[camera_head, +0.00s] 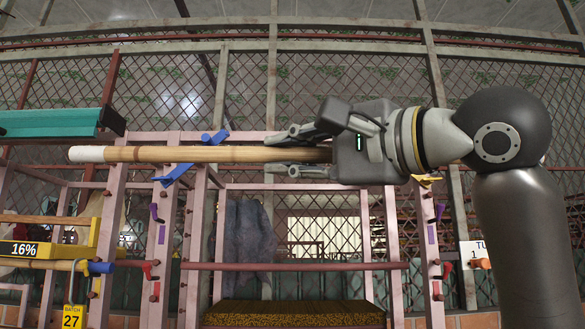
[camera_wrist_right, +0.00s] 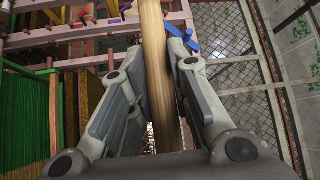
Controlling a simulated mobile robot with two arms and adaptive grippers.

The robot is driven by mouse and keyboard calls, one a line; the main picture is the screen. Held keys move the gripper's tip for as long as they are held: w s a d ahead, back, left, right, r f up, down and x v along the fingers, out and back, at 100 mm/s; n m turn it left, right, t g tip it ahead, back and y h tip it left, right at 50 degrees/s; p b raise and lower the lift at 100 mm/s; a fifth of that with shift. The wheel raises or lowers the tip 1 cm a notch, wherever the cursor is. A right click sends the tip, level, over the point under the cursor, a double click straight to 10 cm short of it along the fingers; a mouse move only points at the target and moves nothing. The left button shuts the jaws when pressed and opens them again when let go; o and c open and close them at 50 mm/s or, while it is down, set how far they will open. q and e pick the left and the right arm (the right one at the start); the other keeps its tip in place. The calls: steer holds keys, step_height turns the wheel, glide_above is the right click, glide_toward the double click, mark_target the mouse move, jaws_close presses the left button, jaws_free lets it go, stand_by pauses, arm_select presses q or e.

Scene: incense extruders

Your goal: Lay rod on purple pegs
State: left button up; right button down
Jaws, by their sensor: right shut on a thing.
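My right gripper (camera_head: 275,155) is shut on a long tan rod (camera_head: 190,154) with a white tip. It holds the rod level, high in front of the rack and above the level of the purple pegs. In the right wrist view the rod (camera_wrist_right: 153,45) runs away between the two fingers (camera_wrist_right: 175,60). A purple peg (camera_head: 154,212) sits on the left side of the rack, with a purple plate just below it. Another purple peg (camera_head: 439,211) sits on the right side, below my gripper. My left gripper is not in view.
Blue pegs (camera_head: 215,138) are close to the rod at the left. A yellow peg (camera_head: 427,180) is below my right wrist. A red rod (camera_head: 290,266) lies across the rack lower down. A teal beam (camera_head: 50,123) and a yellow scale-like unit (camera_head: 50,235) are at left.

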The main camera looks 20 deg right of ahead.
steer(key=s+a+b, duration=0.2)
steer(key=s, duration=0.5)
